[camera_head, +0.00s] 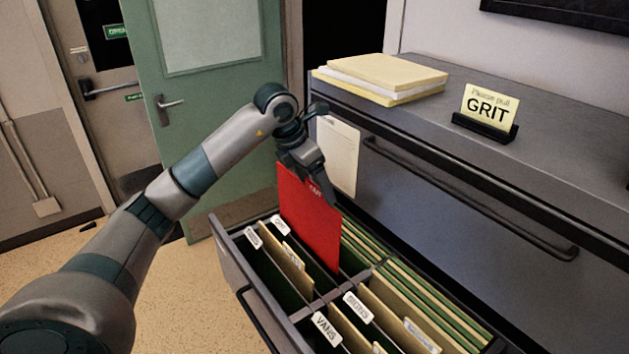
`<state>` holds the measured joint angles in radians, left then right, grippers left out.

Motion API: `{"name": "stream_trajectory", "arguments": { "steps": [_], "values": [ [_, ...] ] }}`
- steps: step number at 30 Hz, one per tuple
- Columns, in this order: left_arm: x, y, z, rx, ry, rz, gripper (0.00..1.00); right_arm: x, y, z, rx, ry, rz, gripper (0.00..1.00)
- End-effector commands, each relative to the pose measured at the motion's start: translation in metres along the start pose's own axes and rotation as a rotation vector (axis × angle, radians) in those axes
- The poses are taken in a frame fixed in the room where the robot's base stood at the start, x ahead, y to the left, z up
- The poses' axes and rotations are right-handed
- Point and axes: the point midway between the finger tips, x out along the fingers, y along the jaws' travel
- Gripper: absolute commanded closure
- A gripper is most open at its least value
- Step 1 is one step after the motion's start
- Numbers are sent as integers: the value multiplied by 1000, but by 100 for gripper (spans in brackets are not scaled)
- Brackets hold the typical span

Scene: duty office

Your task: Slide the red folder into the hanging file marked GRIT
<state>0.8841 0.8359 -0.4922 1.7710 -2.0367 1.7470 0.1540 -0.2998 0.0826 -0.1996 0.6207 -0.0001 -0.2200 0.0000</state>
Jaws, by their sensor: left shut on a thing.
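My left gripper (312,172) is shut on the top edge of the red folder (310,222). The folder hangs upright over the back part of the open file drawer (238,268), with small white lettering near its top. Its lower edge is at the hanging files, behind a small white tab (281,226); I cannot tell how far in it reaches. The lettering on that tab is too small to read for sure. Another tab (253,238) is to its left. A nearer tab reads VANS (326,328), with one more tab (358,307) beside it. My right gripper is not in view.
A yellow card reading "Please pull GRIT" (488,107) stands on the grey cabinet top (440,125). A paper stack (380,78) lies there too. The closed drawer's handle (470,200) sticks out right of the open drawer. A green door (200,110) stands behind my left arm.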

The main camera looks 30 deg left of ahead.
Motion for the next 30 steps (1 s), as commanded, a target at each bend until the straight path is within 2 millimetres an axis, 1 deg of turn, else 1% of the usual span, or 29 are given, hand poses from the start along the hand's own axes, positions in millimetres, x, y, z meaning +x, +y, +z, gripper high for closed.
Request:
{"name": "stream_trajectory", "arguments": {
  "steps": [1,10,30],
  "values": [
    [5,0,-2,0,0,0,57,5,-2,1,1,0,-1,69],
    [21,0,-9,-1,0,0,57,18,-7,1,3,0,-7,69],
    [57,0,-24,-1,0,0,57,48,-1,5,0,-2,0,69]
  ]
}}
